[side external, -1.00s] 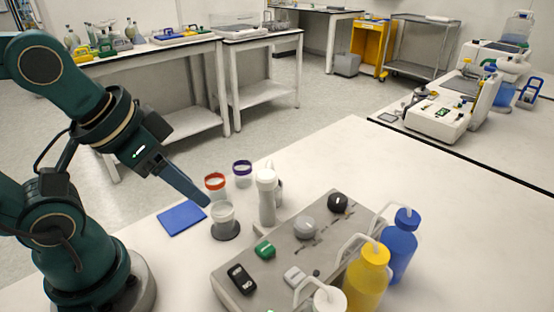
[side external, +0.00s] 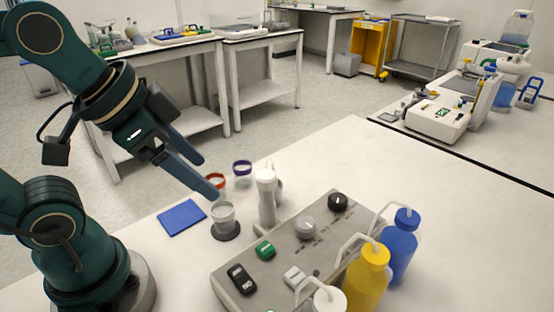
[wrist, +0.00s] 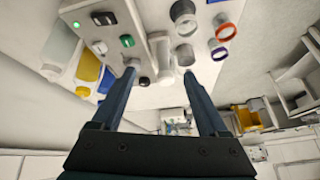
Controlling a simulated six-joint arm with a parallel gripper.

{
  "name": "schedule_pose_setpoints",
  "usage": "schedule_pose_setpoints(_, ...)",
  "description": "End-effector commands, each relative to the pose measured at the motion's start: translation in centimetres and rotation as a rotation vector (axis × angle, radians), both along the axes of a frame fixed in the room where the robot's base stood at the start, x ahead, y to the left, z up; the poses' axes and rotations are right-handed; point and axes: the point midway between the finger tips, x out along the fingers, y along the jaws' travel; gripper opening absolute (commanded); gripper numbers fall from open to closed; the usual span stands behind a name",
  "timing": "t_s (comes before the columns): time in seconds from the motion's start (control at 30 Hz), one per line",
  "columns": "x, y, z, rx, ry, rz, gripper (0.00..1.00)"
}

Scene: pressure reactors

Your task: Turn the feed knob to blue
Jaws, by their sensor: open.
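A grey control panel (side external: 228,268) lies on the bench with several controls. A grey knob (side external: 305,228) sits mid-panel with small markings around it that I cannot read. A black knob (side external: 338,202) is at the far end and a green knob (side external: 265,250) nearer the front. Which one is the feed knob I cannot tell. A blue bottle (side external: 399,248) stands right of the panel. My gripper (side external: 208,178) is open and empty, above and left of the panel, near the cups. In the wrist view, the panel (wrist: 113,32) shows upper left, partly behind one finger.
A yellow bottle (side external: 367,280) and a white-capped bottle (side external: 329,301) crowd the panel's right side. A white upright device (side external: 266,200) stands behind it. A clear cup on a dark disc (side external: 223,215), red-rimmed and purple-rimmed cups, and a blue pad (side external: 182,218) are left.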

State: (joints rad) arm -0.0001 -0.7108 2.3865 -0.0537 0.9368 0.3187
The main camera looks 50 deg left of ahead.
Motion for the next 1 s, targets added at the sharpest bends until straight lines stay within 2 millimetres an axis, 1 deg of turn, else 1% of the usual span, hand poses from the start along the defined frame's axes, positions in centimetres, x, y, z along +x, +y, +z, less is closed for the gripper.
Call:
schedule_pose_setpoints(0.03, 0.9, -0.3, 0.9, 0.016, -0.003, -0.059, 0.77)
schedule_pose_setpoints(0.1, 2.1, -0.8, 1.9, 0.04, -0.005, -0.148, 0.77)
schedule_pose_setpoints(0.23, 4.6, -1.7, 3.4, 0.078, -0.003, -0.3, 0.77)
schedule_pose_setpoints(0.37, 7.8, -2.6, 4.3, 0.107, 0.004, -0.46, 0.77)
schedule_pose_setpoints(0.4, 8.9, -2.9, 4.4, 0.114, 0.006, -0.51, 0.77)
schedule_pose_setpoints(0.5, 11.6, -3.7, 4.3, 0.125, 0.013, -0.626, 0.77)
schedule_pose_setpoints(0.57, 13.1, -4.1, 3.9, 0.127, 0.016, -0.691, 0.77)
schedule_pose_setpoints(0.6, 14.2, -4.3, 3.6, 0.129, 0.018, -0.73, 0.77)
schedule_pose_setpoints(0.67, 15.7, -4.7, 2.8, 0.125, 0.024, -0.785, 0.77)
schedule_pose_setpoints(0.77, 18.0, -5.3, 1.1, 0.112, 0.036, -0.864, 0.77)
schedule_pose_setpoints(0.8, 18.8, -5.5, 0.3, 0.104, 0.044, -0.889, 0.77)
schedule_pose_setpoints(0.9, 20.4, -5.8, -1.9, 0.077, 0.068, -0.926, 0.77)
schedule_pose_setpoints(1.0, 21.3, -6.0, -4.2, 0.045, 0.102, -0.929, 0.77)
